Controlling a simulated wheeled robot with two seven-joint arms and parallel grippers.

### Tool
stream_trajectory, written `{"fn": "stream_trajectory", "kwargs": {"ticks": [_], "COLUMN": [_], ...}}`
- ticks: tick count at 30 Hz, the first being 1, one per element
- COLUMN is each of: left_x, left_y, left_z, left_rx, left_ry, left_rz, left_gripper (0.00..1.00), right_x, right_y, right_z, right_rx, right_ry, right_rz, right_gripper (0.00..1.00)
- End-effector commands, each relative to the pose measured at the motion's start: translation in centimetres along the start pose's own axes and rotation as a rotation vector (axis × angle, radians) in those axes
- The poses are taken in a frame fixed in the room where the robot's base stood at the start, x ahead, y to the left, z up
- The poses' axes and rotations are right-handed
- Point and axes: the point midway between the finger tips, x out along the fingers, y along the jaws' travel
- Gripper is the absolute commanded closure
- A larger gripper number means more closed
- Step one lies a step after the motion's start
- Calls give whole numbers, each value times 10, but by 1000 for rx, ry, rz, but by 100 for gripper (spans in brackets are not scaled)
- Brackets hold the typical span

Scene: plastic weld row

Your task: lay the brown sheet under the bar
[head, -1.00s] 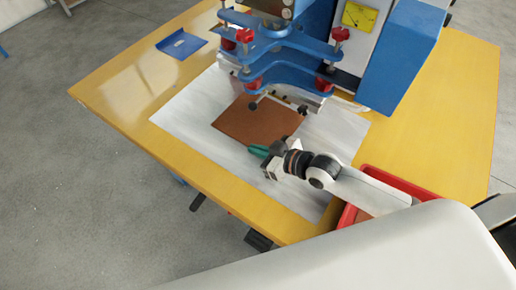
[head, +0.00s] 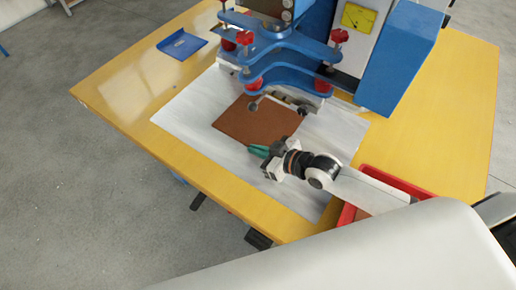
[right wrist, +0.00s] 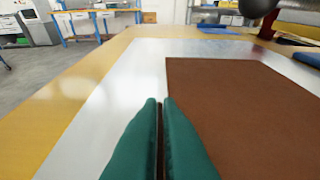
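The brown sheet (head: 257,119) lies flat on the pale plate (head: 190,131), under the front of the blue machine. The bar (head: 283,98), low on the machine head, is partly hidden; it appears above the sheet's far part. My right gripper (head: 258,151) is at the sheet's near corner. In the right wrist view its green fingers (right wrist: 160,102) are together with only a thin dark line between them, beside the left edge of the sheet (right wrist: 245,110). I see no sheet clearly pinched between them. My left gripper is not in view.
The blue machine head with red knobs (head: 245,37) stands over the plate's far side. A blue tray (head: 181,45) lies at the table's far left. A red bin (head: 347,215) is beneath my right arm.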

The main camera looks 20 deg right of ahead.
Motion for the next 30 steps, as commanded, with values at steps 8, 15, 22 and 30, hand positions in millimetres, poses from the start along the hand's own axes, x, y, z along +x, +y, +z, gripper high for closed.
{"fn": "stream_trajectory", "kwargs": {"ticks": [8, 15, 22, 30], "left_x": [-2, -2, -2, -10], "left_y": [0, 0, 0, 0], "left_z": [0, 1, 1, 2], "left_rx": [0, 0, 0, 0], "left_ry": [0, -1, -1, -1], "left_rz": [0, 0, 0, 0], "left_gripper": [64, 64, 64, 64], "right_x": [0, 0, 0, -3], "right_y": [0, 0, 0, 0], "right_z": [0, 0, -1, 6], "right_rx": [-1, -1, 0, 0], "right_ry": [-1, -1, 1, 0], "right_rz": [-1, 0, 0, 0], "right_gripper": [100, 71, 70, 70]}}
